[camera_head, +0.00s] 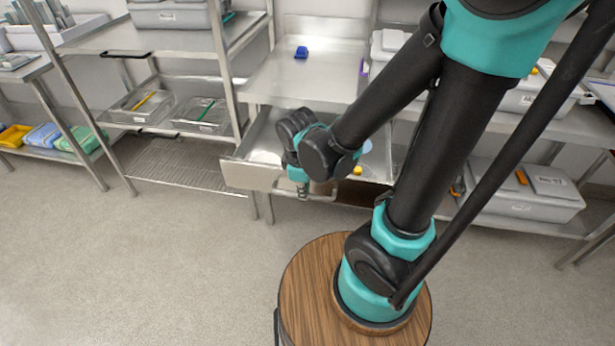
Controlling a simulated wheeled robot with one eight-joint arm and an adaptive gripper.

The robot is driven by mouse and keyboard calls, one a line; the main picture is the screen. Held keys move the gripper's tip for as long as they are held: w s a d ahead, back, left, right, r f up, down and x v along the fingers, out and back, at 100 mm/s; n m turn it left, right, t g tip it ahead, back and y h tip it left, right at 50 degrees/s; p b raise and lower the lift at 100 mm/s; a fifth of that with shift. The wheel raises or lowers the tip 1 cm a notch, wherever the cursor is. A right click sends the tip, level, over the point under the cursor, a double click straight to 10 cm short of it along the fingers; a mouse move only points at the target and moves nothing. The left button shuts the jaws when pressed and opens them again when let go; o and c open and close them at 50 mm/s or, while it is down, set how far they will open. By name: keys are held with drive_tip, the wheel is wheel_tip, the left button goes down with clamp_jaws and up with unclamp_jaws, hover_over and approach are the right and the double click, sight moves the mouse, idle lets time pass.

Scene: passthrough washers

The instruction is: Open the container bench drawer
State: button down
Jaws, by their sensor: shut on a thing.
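The container bench drawer (250,175) is a metal drawer under the steel bench (335,80). It stands pulled out toward me, and its inside shows. A yellow item (357,170) and a light blue round item (367,146) show inside it. My gripper (303,194) is at the drawer's front edge, near the middle of the front, pointing down. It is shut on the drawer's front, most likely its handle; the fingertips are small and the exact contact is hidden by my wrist. My arm hides the right part of the drawer.
A small blue object (301,52) lies on the bench top. A wire shelf unit with clear trays (145,105) stands on the left. Grey lidded boxes (525,190) sit on a low shelf at the right. The floor (150,270) in front is clear.

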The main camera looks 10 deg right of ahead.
drive_tip(key=shift+s+a, duration=0.2)
drive_tip(key=shift+s, duration=0.3)
drive_tip(key=shift+s+a, duration=0.2)
drive_tip(key=shift+s, duration=0.3)
drive_tip(key=c, duration=1.6)
unclamp_jaws()
drive_tip(key=shift+o, duration=0.2)
drive_tip(key=shift+r, duration=0.15)
wheel_tip(320, 180, up, 12)
drive_tip(key=s, duration=0.2)
drive_tip(key=shift+a+f, duration=0.25)
drive_tip(key=shift+a, duration=0.1)
